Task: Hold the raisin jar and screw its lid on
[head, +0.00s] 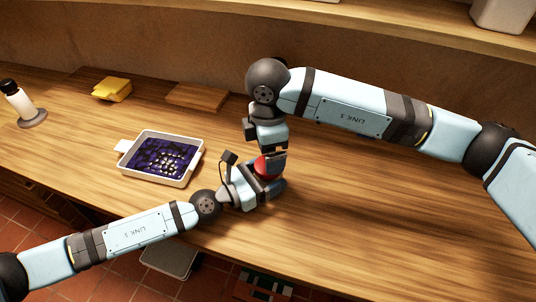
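A red rounded part (264,167), which looks like the lid or top of the raisin jar, shows between my two grippers near the middle of the counter. The rest of the jar is hidden. My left gripper (272,184) comes in from the left, low and level, right at the red part. My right gripper (268,152) points down from above, its fingertips close over the red part. Whether the fingers of either gripper touch or close on anything is too small and covered to tell.
A white tray (188,179) with a dark blue patterned inside and small pale pieces stands left of my grippers. Behind it are a wooden board (197,97) and a yellow block (111,89). A white bottle (18,101) stands far left. The counter (400,210) is clear at right.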

